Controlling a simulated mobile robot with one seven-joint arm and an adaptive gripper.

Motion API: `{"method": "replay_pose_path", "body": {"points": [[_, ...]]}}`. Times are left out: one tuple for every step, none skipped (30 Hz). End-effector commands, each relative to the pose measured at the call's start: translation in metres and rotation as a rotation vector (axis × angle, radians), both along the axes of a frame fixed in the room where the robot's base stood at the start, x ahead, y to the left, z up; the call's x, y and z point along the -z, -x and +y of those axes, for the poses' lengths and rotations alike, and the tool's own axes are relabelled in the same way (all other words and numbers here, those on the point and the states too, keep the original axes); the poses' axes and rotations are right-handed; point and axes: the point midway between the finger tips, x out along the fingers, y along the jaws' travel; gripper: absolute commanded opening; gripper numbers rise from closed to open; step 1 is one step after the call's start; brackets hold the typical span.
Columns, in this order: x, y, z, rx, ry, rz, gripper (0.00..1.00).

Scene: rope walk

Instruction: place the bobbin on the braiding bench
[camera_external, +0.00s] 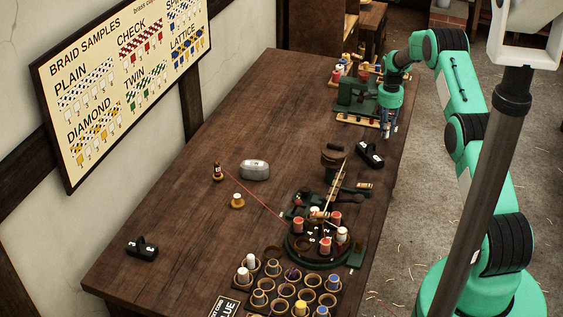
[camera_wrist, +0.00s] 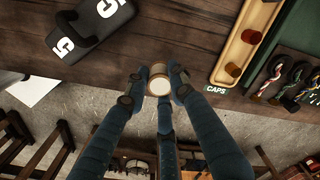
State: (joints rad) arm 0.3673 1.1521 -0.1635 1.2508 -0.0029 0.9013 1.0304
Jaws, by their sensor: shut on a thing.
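The braiding bench appears to be the long dark wooden table (camera_external: 170,215); its front edge also shows in the wrist view (camera_wrist: 185,30). My gripper (camera_external: 387,127) hangs near the bench's right edge, beside the green machine. In the wrist view my gripper's fingers (camera_wrist: 156,86) are shut around a small bobbin (camera_wrist: 159,83) with a pale round end and a tan rim. The bobbin appears in line with the bench edge and the grey floor; its height is unclear. In the external view I cannot make it out among the fingers.
A black block marked 5 (camera_external: 369,154) and a "CAPS" tray (camera_wrist: 246,40) lie near my gripper. A green machine (camera_external: 357,95) stands at the far end. A round braiding stand (camera_external: 318,245) and several cups (camera_external: 283,292) crowd the near end.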

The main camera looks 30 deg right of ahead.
Motion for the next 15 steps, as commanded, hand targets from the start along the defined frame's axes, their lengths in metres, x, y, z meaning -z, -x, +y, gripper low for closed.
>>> {"method": "replay_pose_path", "body": {"points": [[0.005, 0.001, 0.000, 0.000, -0.001, 0.002, 0.04], [0.008, 0.001, 0.000, 0.000, -0.001, 0.002, 0.04], [0.012, 0.001, 0.000, 0.000, -0.001, 0.002, 0.04], [0.014, 0.001, 0.000, 0.000, -0.001, 0.002, 0.04], [0.017, 0.001, 0.000, 0.000, -0.001, 0.002, 0.04], [0.022, 0.001, 0.000, 0.000, -0.001, 0.002, 0.04], [0.025, 0.001, 0.000, 0.000, -0.001, 0.002, 0.04], [0.027, 0.001, 0.000, 0.000, -0.001, 0.001, 0.04], [0.029, 0.001, 0.000, 0.000, -0.001, 0.001, 0.04], [0.030, 0.000, 0.000, 0.000, 0.000, 0.000, 0.04], [0.031, 0.000, 0.000, 0.000, 0.000, 0.000, 0.04], [0.032, 0.000, 0.000, 0.000, 0.000, -0.001, 0.04], [0.032, 0.000, 0.000, 0.000, 0.000, -0.001, 0.04], [0.032, 0.000, 0.000, 0.000, 0.000, -0.001, 0.04], [0.032, 0.000, 0.000, 0.000, 0.000, -0.001, 0.04]]}}
